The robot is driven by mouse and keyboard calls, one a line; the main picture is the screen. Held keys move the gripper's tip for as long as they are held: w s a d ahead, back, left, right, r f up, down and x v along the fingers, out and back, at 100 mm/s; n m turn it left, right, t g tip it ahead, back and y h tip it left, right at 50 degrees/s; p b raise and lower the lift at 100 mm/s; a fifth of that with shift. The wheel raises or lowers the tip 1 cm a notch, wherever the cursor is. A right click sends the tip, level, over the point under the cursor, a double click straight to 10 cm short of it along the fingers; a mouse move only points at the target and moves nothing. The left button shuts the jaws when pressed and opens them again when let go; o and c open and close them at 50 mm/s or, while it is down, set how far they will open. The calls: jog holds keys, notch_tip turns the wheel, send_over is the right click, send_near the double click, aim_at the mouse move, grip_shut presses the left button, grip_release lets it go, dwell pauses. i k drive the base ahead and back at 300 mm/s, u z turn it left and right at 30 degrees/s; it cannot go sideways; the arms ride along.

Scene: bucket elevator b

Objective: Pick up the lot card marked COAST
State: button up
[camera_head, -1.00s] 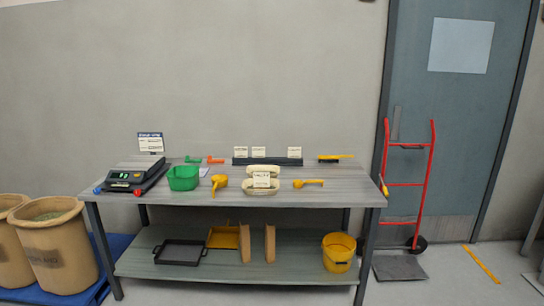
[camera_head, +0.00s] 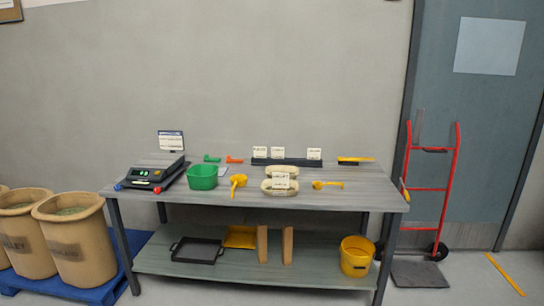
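Three small white lot cards stand in a dark rack (camera_head: 287,161) at the back of the grey workbench: a left card (camera_head: 260,152), a middle card (camera_head: 278,152) and a right card (camera_head: 314,153). The print on all the cards is too small to read, so I cannot tell which is marked COAST. My gripper is not in view.
The workbench (camera_head: 355,195) also holds a scale (camera_head: 151,175), a green tub (camera_head: 202,177), yellow scoops (camera_head: 327,185) and a brush (camera_head: 355,160). Sacks (camera_head: 77,240) stand on a blue pallet at left. A red hand truck (camera_head: 430,190) stands at right. Floor shows at the lower right.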

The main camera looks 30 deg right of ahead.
aim_at(277, 152)
jog(key=i, duration=0.95)
jog(key=z, duration=0.05)
